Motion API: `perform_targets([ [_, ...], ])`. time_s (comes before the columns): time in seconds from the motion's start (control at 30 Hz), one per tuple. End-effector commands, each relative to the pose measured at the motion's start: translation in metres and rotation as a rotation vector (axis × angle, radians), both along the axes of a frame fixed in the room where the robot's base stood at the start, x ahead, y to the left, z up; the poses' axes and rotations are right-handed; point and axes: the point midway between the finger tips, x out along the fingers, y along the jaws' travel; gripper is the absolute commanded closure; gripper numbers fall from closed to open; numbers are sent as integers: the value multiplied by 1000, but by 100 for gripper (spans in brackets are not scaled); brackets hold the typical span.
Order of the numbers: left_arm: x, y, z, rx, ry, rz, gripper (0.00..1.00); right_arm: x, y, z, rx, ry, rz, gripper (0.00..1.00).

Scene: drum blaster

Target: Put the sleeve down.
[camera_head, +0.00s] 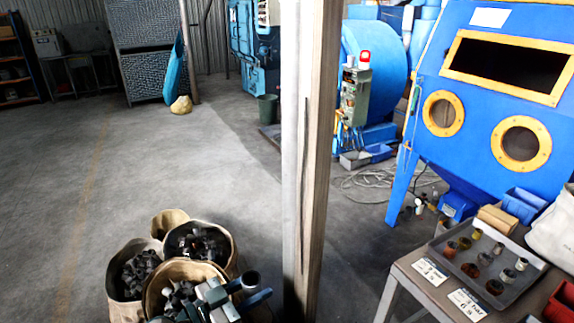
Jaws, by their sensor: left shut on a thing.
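My left gripper (243,292) is at the bottom of the head view, in front of the sacks. The sleeve's lower part is hidden by the gripper. Behind and below the gripper is an open sack (153,300) with dark metal parts in it; I cannot tell the height between them. My right gripper is not in view. A grey tray (463,285) with several small sleeves, some rusty or yellowish and some grey, lies on the table at the right.
More sacks of dark parts (196,243) stand close by. A tall post (303,170) stands between the sacks and the table (408,268). Two printed labels (430,271) lie along the tray. A blue blast cabinet (475,100) stands behind. The floor at left is clear.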

Motion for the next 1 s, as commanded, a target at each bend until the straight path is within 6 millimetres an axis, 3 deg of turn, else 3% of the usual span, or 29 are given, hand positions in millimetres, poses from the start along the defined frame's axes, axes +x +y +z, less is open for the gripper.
perform_targets([
  [0.17, 3, 9, 2, 1, 1, 36, 100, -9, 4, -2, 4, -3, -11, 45],
  [0.27, 4, 25, -3, 4, 0, 93, 100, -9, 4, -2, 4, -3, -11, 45],
  [0.5, 6, 86, -8, 7, -3, 301, 100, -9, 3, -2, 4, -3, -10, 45],
  [0.7, 3, 122, 0, 3, -4, 416, 100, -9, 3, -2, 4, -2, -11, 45],
  [1.0, 1, 135, 5, -2, -4, 457, 100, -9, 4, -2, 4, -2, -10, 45],
])
